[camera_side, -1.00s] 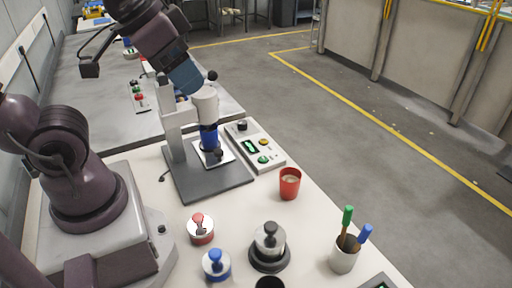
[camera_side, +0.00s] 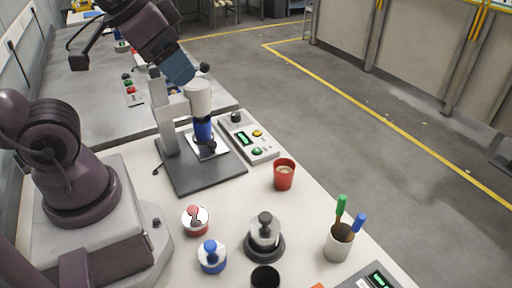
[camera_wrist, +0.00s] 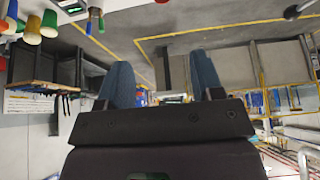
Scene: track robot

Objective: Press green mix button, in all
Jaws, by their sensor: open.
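The green button (camera_side: 257,152) sits at the near end of a grey control box on the bench. The control box (camera_side: 262,143) also carries a lit green display (camera_side: 243,138), a yellow button (camera_side: 257,133) and a black knob (camera_side: 236,117). Left of it stands a mixer (camera_side: 164,125) with a white head and a blue container (camera_side: 203,130) below. My gripper (camera_side: 183,76) is above and behind the mixer head, away from the green button. Its two blue fingers show spread and empty in the wrist view (camera_wrist: 162,78). The green button cannot be made out there.
A red cup (camera_side: 284,175) stands near the box. Red-topped (camera_side: 195,220) and blue-topped (camera_side: 211,256) jars, a black-based metal weight (camera_side: 264,238) and a white pen cup (camera_side: 338,243) are in front. The mixer's upright and head stand close to my gripper.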

